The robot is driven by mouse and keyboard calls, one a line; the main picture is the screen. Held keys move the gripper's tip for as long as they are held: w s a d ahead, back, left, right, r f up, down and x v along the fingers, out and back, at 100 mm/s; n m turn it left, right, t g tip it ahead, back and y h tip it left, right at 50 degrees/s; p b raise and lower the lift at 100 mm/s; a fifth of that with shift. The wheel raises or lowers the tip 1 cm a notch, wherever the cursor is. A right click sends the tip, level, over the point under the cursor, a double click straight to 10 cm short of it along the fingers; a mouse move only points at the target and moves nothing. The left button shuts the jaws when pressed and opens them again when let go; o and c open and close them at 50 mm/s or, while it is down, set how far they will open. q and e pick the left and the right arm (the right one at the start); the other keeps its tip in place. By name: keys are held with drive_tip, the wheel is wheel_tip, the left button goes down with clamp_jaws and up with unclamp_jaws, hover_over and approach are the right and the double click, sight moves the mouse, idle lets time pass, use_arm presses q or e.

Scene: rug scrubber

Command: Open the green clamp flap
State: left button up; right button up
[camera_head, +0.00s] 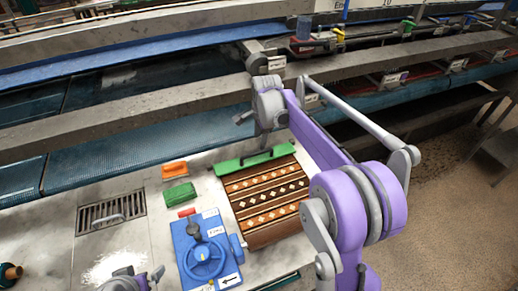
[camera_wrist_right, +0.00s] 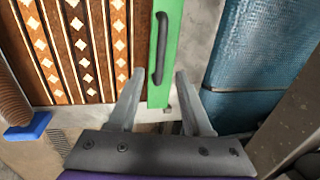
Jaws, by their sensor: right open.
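The green clamp flap (camera_head: 230,165) lies flat along the back edge of the patterned brown rug (camera_head: 265,195) and has a dark bar handle. In the right wrist view the flap (camera_wrist_right: 166,30) runs away from me, with its black handle (camera_wrist_right: 160,48) on top. My right gripper (camera_wrist_right: 159,73) is open and empty, its fingers to either side of the flap's near end, short of the handle. I cannot tell its height above the flap. In the head view my right arm hides part of this area. My left gripper (camera_head: 138,279) is only partly visible at the bottom edge.
A blue control box (camera_head: 206,250) with a handwheel stands left of the rug. Green (camera_head: 179,193) and orange (camera_head: 174,169) blocks lie behind it. A drain grate (camera_head: 111,211) is further left. A blue belt (camera_head: 130,143) and metal rail (camera_head: 150,110) run behind the table.

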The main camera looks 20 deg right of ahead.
sight(258, 152)
drive_tip(key=f, duration=0.2)
drive_tip(key=w+f, duration=0.1)
drive_tip(key=f, duration=0.4)
drive_tip(key=shift+w, duration=0.25)
clamp_jaws()
idle(1.1)
